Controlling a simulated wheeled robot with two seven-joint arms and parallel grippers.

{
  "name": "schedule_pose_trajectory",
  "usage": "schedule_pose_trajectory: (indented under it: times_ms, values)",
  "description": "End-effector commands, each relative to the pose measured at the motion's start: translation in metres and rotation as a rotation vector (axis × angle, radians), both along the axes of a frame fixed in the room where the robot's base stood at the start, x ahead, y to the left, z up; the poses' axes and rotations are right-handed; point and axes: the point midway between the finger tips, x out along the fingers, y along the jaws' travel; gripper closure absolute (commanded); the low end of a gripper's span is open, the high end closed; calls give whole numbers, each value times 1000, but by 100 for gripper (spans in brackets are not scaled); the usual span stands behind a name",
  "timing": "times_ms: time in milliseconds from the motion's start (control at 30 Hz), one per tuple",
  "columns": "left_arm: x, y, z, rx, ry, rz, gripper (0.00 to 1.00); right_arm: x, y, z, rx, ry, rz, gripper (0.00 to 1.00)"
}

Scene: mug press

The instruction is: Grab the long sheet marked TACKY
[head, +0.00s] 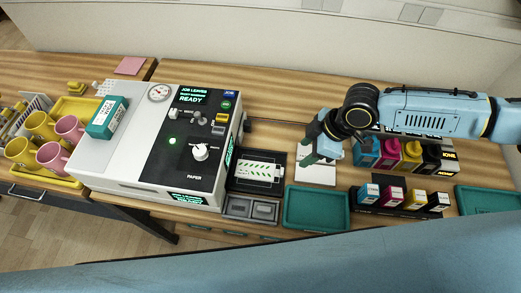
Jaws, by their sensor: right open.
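No lettering that reads TACKY can be made out. A white sheet with green slanted marks (259,169) lies in a dark tray right of the press. A plain white sheet (316,174) lies on the table farther right, partly hidden by my right gripper. My right gripper (319,155) is open, pointing down over that plain sheet; I cannot tell whether it touches it. My left gripper is out of view.
The press (150,165) shows READY, with a teal box (107,117) on top. Teal trays (316,209) sit along the front edge. Small ink bottles (402,198) and larger ink containers (411,153) stand right of my gripper. Pink and yellow mugs (53,155) stand left.

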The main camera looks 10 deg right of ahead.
Motion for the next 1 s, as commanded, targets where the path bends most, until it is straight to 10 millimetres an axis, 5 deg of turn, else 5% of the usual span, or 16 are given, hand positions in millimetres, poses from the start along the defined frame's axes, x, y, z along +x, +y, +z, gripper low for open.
schedule_pose_trajectory:
  times_ms: [100,433,800,1000]
  values:
    - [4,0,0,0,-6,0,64,0,2,-9,-1,4,-1,51]
    - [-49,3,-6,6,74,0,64,6,24,-64,-1,3,0,51]
    - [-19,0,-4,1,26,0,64,10,35,-95,-3,1,1,51]
    - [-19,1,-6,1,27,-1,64,13,43,-119,-2,2,-1,51]
